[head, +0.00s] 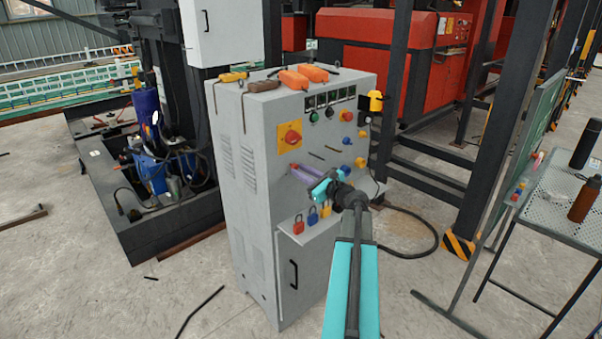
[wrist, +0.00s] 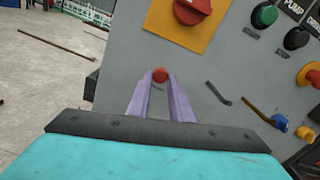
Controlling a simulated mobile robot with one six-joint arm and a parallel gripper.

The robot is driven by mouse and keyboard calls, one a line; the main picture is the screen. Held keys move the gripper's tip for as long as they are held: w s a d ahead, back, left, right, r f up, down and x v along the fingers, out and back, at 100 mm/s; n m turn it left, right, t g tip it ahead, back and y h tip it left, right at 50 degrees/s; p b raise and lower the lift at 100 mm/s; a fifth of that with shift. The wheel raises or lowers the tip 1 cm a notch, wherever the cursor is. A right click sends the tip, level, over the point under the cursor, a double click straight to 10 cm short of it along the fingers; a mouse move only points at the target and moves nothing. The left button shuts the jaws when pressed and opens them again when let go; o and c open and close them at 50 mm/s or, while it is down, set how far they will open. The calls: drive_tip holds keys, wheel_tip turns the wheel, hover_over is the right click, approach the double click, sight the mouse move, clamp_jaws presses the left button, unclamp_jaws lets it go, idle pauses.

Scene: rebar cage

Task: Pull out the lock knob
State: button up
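A small round red knob (wrist: 160,75) shows on the grey cabinet front in the wrist view, below the red rotary switch. It lies between the tips of my gripper's two purple fingers. My gripper (wrist: 160,79) points at the cabinet front, with a narrow gap between the fingers. The gap at the tips is about as wide as the knob, and I cannot tell whether the fingers touch it. In the head view my gripper (head: 305,172) reaches the cabinet front below the yellow switch plate.
The red rotary switch (head: 291,138) sits on a yellow plate on the grey cabinet (head: 259,215). Several buttons and blue knobs are to its right. Orange tools (head: 305,77) lie on top. A table (head: 560,210) stands at right.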

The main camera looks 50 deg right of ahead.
clamp_jaws()
drive_tip(key=shift+s+a, duration=0.1)
drive_tip(key=shift+s, duration=0.95)
drive_tip(key=shift+f, duration=0.1)
drive_tip(key=o, duration=0.7)
unclamp_jaws()
drive_tip(key=shift+s, duration=0.2)
drive_tip(key=shift+w, duration=0.15)
drive_tip(key=s+a+b, duration=0.1)
drive_tip(key=s+b, duration=0.1)
drive_tip(key=s, duration=1.2)
drive_tip(key=shift+w, duration=0.1)
